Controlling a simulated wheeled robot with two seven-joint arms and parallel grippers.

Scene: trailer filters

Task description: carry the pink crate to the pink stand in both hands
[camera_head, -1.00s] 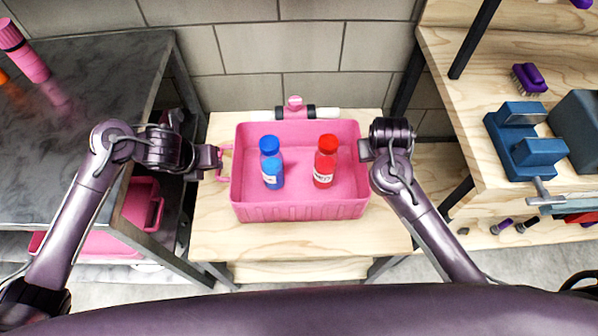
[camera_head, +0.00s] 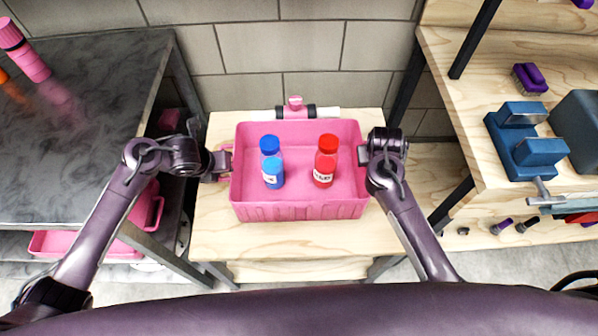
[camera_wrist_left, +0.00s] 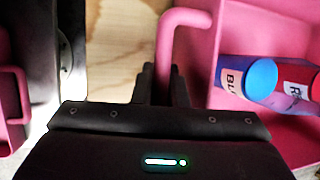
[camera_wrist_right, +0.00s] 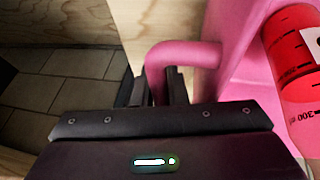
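The pink crate (camera_head: 300,211) sits level on a wooden stand, with a blue-capped bottle (camera_head: 271,163) and a red-capped bottle (camera_head: 325,162) upright inside. My left gripper (camera_head: 222,163) is at the crate's left handle; in the left wrist view its fingers (camera_wrist_left: 165,85) are close on both sides of the pink handle (camera_wrist_left: 180,20), shut on it. My right gripper (camera_head: 363,153) is at the right handle; in the right wrist view its fingers (camera_wrist_right: 160,88) are shut on that handle (camera_wrist_right: 185,52). The pink stand cannot be made out for sure.
The wooden stand top (camera_head: 300,241) has bare room before the crate. A dark marble-topped table (camera_head: 85,120) stands left, with pink crates (camera_head: 85,243) below. A wooden bench (camera_head: 460,110) with a blue vise (camera_head: 525,140) stands right. A block wall (camera_head: 290,50) closes the back.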

